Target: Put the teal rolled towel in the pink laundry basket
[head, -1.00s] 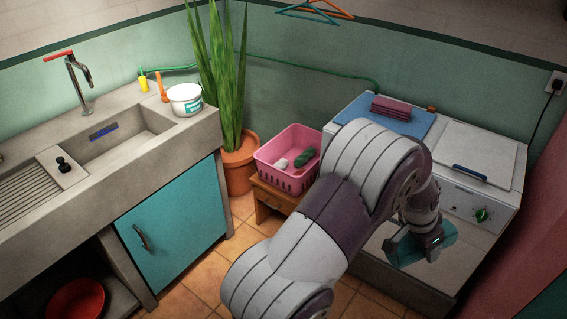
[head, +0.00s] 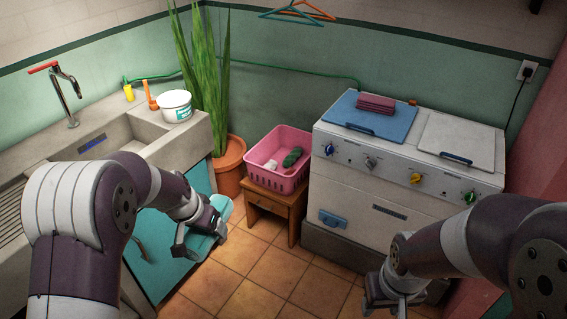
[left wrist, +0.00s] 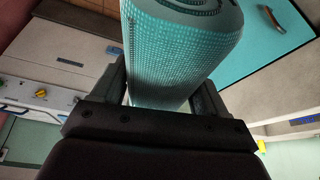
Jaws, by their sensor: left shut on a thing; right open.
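The teal rolled towel (head: 220,210) is held in my left gripper (head: 203,230), in front of the teal cupboard door. In the left wrist view the towel (left wrist: 175,50) fills the space between both fingers, its spiral end at the top. The pink laundry basket (head: 268,180) stands to the right of and beyond the left gripper, apart from it. A white item (head: 271,164) and a dark green item (head: 292,157) lie in the basket. My right gripper (head: 393,300) is open and empty at the lower right, in front of the washing machine.
The basket stands on a wooden stool (head: 270,207), between a potted plant (head: 229,165) and the washing machine (head: 400,180). The concrete sink (head: 150,150) is at left. The tiled floor (head: 265,275) in the middle is clear.

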